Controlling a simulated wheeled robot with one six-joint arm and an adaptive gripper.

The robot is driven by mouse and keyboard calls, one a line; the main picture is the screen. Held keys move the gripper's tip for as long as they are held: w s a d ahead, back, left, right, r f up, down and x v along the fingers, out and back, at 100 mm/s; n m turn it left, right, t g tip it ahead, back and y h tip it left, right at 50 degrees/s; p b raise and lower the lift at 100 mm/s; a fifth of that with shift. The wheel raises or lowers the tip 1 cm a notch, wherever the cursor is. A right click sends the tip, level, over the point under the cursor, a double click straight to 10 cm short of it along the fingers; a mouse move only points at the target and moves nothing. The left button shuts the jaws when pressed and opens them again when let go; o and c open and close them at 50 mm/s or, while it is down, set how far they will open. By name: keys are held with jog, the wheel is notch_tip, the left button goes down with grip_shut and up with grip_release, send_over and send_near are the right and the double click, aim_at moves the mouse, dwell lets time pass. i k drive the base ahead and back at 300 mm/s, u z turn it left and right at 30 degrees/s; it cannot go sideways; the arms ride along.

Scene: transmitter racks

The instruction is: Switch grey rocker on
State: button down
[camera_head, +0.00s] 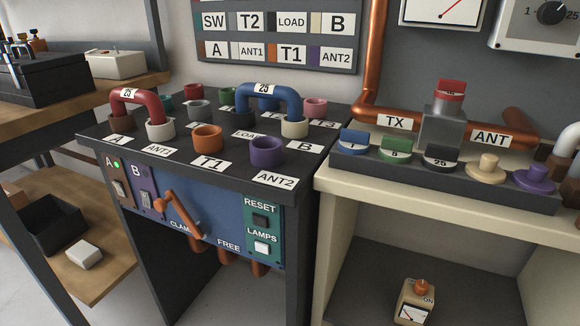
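The blue front panel (195,222) of the dark cabinet carries two small switches at its left end. The switch under letter A (118,188) sits on a brown plate, with a green lamp (116,165) lit above it. The switch under letter B (145,199) is grey and sits on a purple plate; no lit lamp shows by it. Both are too small to tell for certain which way they are tipped. My gripper is not in view.
An orange lever (180,215) sticks out right of the switches, near CLAMP and FREE labels. RESET (260,221) and LAMPS (262,248) buttons are farther right. Coloured sockets, a red link (137,95) and a blue link (268,91) stand on top. A cream bench (450,200) adjoins at right.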

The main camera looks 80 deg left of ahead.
aim_at(147, 202)
jog(key=u, duration=3.6)
